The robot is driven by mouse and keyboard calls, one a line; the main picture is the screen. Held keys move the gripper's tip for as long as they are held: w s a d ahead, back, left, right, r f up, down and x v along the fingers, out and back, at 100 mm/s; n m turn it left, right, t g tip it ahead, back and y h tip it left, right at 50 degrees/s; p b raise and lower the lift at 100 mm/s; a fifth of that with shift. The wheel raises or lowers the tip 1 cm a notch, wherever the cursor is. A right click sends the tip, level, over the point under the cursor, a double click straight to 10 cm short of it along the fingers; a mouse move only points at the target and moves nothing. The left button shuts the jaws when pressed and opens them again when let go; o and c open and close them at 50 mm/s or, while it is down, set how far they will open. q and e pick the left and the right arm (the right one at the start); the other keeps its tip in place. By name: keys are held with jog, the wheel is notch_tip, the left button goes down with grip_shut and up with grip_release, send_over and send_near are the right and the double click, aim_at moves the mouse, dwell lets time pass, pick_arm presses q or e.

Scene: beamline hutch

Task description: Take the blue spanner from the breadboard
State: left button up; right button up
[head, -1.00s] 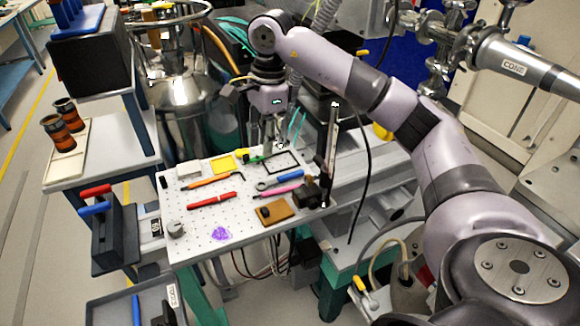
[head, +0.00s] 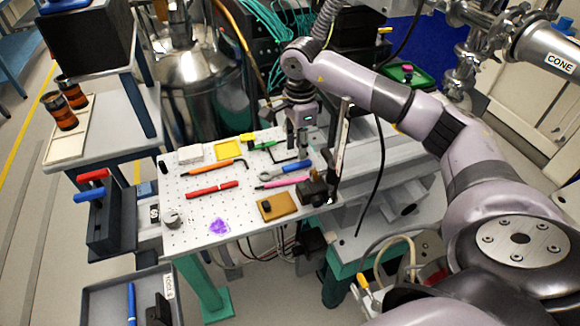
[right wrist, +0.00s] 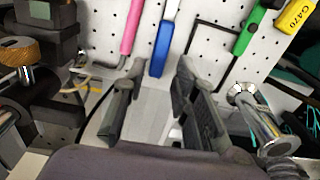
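The blue spanner (head: 288,168) lies on the white perforated breadboard (head: 196,236), toward its right side, just above a pink-handled tool (head: 282,183). Its blue handle (right wrist: 160,50) shows in the right wrist view ahead of the fingers, near the board's edge. My right gripper (head: 299,148) is at the far right edge of the board, close to the spanner's handle end. In the right wrist view the gripper (right wrist: 155,95) is open, with nothing between its fingers; the handle lies beyond the gap and apart from them. My left gripper is not in view.
A green-handled tool (right wrist: 247,32) and black hex key lie right of the spanner in the wrist view. Orange tool (head: 207,168), red tool (head: 212,189) and brown plate (head: 277,207) lie nearby.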

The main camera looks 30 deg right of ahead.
aim_at(298, 164)
notch_tip(298, 164, down, 5)
jog(key=shift+f+p, duration=0.15)
jog(key=shift+p, duration=0.45)
grip_shut()
